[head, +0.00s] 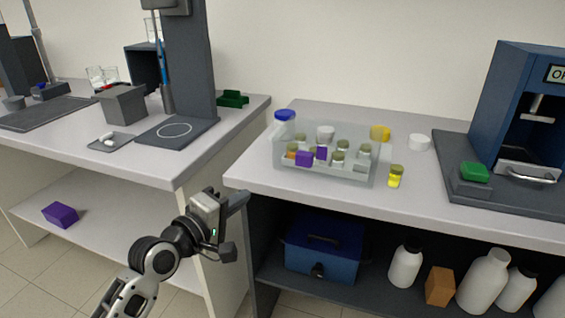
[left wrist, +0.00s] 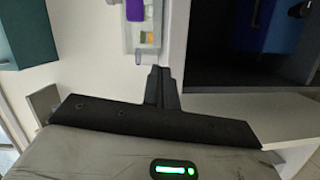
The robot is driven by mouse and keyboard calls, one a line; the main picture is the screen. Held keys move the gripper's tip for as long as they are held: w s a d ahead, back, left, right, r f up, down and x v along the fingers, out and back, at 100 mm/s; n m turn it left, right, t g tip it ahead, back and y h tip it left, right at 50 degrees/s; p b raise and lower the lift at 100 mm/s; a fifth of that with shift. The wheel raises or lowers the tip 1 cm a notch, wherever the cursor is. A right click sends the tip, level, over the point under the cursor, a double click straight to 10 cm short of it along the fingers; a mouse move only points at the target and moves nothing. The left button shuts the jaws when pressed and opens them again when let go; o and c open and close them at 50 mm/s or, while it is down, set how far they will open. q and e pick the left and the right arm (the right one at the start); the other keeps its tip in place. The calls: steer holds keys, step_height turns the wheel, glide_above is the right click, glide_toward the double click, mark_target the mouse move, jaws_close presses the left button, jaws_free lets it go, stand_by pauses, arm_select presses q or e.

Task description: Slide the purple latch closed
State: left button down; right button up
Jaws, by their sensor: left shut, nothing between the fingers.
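A purple block (head: 304,158), which looks like the latch, sits at the front wall of a clear box (head: 345,174) on the right bench. A second purple piece (head: 322,152) shows just behind it. In the left wrist view a purple piece (left wrist: 135,9) shows at the top, on the pale box beyond my fingers. I cannot tell how far the latch is slid. My left gripper (head: 242,198) is below and left of the box, near the bench's front edge, apart from it. Its fingers (left wrist: 158,70) are shut and empty. My right gripper is not in view.
Several capped vials stand in the box. A yellow vial (head: 395,177) and a white lid (head: 419,142) stand to its right. A blue-capped bottle (head: 284,121) stands at its left back. The bench edge (head: 300,194) lies between gripper and box. A purple box (head: 60,215) lies on the left shelf.

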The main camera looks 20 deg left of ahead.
arm_select(q)
steer(key=r, duration=0.1)
steer(key=w+a+r+n, duration=0.1)
steer(key=r+n+t, duration=0.1)
steer(key=shift+w+a+r+h, duration=0.15)
steer(key=shift+w+r+h, duration=0.15)
steer(key=shift+r, duration=0.1)
glide_toward(289, 152)
steer(key=w, duration=0.4)
steer(key=w+a, duration=0.1)
steer(key=shift+w+r, duration=0.1)
steer(key=shift+w, duration=0.3)
steer(key=d, duration=0.1)
steer(key=d+p, duration=0.1)
steer(key=shift+s+d, duration=0.3)
steer(key=shift+d, duration=0.65)
